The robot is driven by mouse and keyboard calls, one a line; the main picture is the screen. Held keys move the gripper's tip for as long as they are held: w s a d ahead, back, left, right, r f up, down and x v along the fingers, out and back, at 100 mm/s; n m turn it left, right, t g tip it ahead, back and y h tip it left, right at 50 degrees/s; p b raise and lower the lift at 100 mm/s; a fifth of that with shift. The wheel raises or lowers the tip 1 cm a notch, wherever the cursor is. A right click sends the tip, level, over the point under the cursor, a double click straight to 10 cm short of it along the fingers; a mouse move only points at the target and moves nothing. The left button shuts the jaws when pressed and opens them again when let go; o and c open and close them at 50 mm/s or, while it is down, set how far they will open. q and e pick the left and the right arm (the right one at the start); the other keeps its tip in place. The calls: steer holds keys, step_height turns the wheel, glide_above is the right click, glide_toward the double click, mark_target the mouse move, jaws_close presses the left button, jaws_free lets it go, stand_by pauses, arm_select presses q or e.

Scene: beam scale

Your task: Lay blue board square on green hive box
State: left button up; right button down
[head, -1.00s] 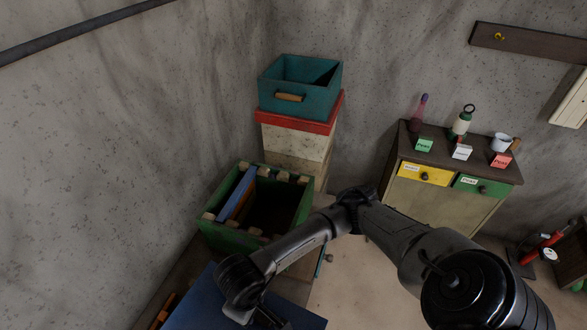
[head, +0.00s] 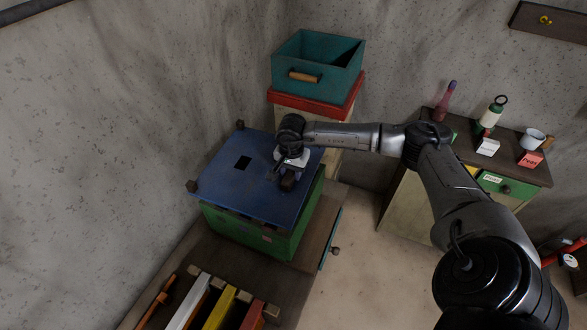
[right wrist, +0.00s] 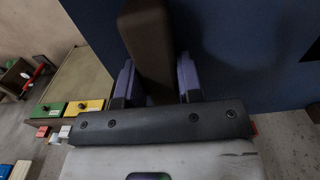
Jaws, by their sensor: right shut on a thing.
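The blue board (head: 225,185) is over the green hive box (head: 245,232) in the head view and hides its open top. The box's front wall and a strip of its right side show below the board. I cannot tell whether the board touches the rim or hangs just above it. My right gripper (head: 289,176) is at the board's right part, shut on a dark brown block on the board. In the right wrist view the two purple fingers (right wrist: 154,78) flank this block (right wrist: 148,35), with the blue board (right wrist: 235,50) behind. My left gripper is not in view.
The box stands on a dark bench. Frames with white, yellow and red bars (head: 218,308) are in front. A teal box (head: 318,68) sits on a red-rimmed white hive behind. A cabinet with small labelled blocks and a cup (head: 533,138) is at the right.

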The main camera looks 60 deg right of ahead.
steer(key=shift+w+d+r+m, duration=0.1)
steer(key=shift+d+r+m, duration=0.15)
steer(key=shift+d, duration=0.3)
steer(key=shift+b, duration=0.3)
step_height(320, 180, down, 3)
steer(key=b, duration=0.2)
steer(key=shift+b, duration=0.3)
steer(key=shift+f+b, duration=1.95)
steer(key=shift+f, duration=0.45)
